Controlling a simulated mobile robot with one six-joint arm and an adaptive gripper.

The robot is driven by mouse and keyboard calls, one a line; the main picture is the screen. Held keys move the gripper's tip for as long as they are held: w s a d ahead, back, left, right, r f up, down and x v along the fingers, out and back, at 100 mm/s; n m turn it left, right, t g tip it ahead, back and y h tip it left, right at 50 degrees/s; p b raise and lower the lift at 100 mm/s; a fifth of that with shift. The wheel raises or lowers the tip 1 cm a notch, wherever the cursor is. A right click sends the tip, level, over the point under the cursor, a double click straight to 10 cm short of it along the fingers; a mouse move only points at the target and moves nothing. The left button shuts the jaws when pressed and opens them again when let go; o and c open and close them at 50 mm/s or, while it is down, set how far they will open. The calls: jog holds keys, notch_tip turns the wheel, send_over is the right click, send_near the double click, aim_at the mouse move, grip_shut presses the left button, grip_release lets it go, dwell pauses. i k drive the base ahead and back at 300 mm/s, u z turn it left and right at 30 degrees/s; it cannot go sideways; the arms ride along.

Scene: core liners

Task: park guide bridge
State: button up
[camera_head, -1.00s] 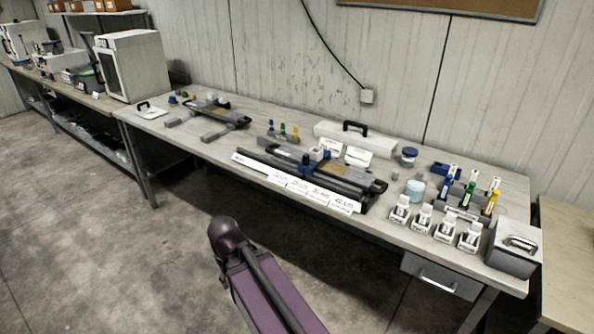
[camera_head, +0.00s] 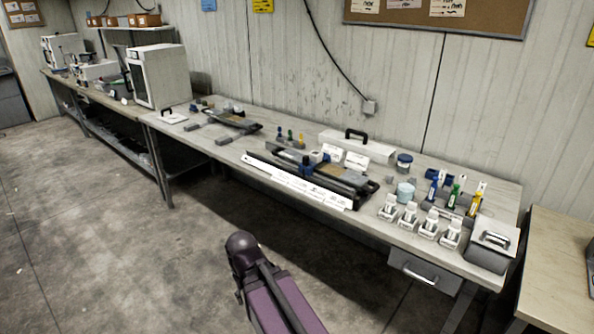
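A long dark rail fixture (camera_head: 345,190) lies along the front of the middle bench, with a white labelled strip (camera_head: 295,184) on its front edge. A small blue part (camera_head: 305,167) sits across its rails near the middle; it may be the guide bridge, but it is too small to tell. A second dark fixture (camera_head: 232,121) with grey feet stands further left on the same bench. My purple arm shows at the bottom centre, in front of the bench and apart from it. My gripper is not visible.
Colour-handled tools (camera_head: 453,197), small white-topped containers (camera_head: 409,215) and a lidded grey bin (camera_head: 489,252) crowd the right end. A white case (camera_head: 357,146) stands behind the fixture. A white cabinet (camera_head: 158,77) stands left. The floor in front is open.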

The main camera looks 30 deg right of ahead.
aim_at(315, 159)
jog(key=z, duration=0.95)
jog(key=i, duration=1.05)
jog(key=u, duration=0.25)
jog(key=k, duration=0.25)
jog(key=u, duration=0.25)
